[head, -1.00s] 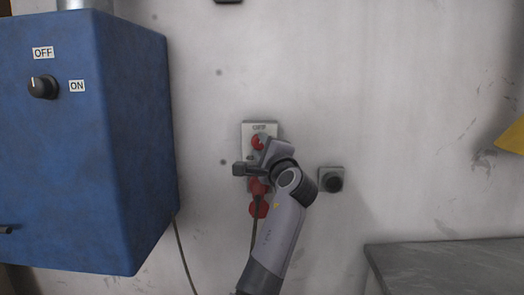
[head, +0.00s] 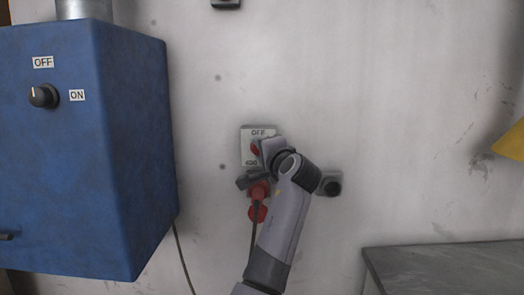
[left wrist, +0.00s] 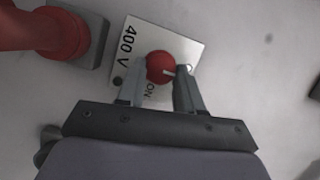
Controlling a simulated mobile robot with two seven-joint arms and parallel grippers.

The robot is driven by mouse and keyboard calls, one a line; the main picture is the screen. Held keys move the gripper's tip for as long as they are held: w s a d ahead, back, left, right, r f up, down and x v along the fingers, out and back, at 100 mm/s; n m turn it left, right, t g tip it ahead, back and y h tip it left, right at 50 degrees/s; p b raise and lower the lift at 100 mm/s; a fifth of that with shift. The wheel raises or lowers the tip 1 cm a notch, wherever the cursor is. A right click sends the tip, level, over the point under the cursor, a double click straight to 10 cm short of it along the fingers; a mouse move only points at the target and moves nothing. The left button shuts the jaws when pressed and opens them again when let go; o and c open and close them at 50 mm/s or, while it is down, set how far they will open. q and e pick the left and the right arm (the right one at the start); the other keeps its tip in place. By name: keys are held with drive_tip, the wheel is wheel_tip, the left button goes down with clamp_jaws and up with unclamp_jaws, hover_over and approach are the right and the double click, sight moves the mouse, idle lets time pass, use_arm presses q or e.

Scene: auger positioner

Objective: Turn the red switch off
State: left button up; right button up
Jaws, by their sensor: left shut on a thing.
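The red switch (head: 254,149) sits on a light wall plate (head: 246,155) labelled OFF at the top and 400 V at the bottom. My left gripper covers the plate's right part in the head view. In the left wrist view, my left gripper (left wrist: 162,82) has its two fingers on either side of the round red switch knob (left wrist: 159,66) and is shut on it. The knob's white mark points right there, away from the 400 V print. An ON label shows between the fingers; the OFF label is not visible in this view. My right gripper is not in view.
A red plug and socket (head: 259,190) with a hanging cable are just below the plate. A small dark wall box (head: 331,184) is at the right. A blue cabinet (head: 85,150) with an OFF/ON knob stands left. A grey surface (head: 440,270) is at lower right.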

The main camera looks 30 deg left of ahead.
use_arm(q)
drive_tip(key=o, duration=1)
drive_tip(key=shift+o, duration=0.2)
drive_tip(key=b+v, duration=0.1)
drive_tip(key=v, duration=0.6)
drive_tip(key=shift+s+d, duration=0.1)
